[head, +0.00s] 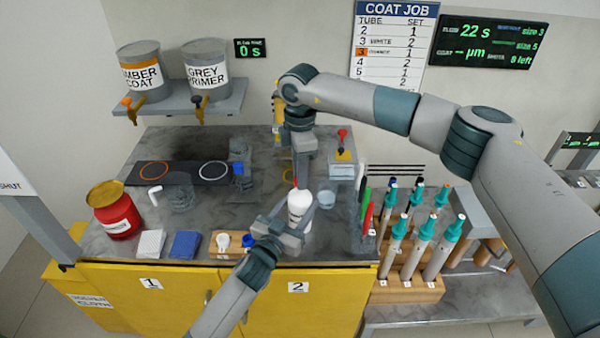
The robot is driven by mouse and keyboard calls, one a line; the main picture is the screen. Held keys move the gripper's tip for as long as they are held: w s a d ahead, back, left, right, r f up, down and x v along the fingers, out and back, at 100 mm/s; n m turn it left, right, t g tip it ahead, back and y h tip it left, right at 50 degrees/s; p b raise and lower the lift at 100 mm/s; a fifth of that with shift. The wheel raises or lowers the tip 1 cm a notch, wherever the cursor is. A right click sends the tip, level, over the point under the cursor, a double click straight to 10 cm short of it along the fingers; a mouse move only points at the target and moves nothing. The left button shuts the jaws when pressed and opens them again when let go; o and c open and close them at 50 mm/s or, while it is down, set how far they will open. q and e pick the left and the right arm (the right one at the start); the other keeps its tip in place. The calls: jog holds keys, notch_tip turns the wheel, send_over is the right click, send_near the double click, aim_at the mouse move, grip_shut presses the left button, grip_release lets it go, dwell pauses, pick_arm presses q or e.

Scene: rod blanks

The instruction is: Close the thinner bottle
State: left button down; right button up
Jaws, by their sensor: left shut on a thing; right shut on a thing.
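The white thinner bottle (299,207) stands upright near the front edge of the worktop, above the cupboard door marked 2. My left gripper (291,225) comes in from the front and is shut around the bottle's body. My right gripper (301,181) reaches down from above, its fingertips at the bottle's top. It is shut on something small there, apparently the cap. The fingers hide most of the cap, so I cannot tell whether it sits fully on the neck.
A glass beaker (326,199) stands close to the bottle's right. A red can (116,211), a white sponge (150,243) and a blue one (185,245) are at the left. Teal-topped rods (423,230) stand in wooden racks at the right.

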jog(key=m, duration=0.6)
jog(key=o, duration=1)
jog(key=shift+r, duration=0.1)
jog(key=shift+r, duration=2.15)
jog(key=shift+c, duration=0.3)
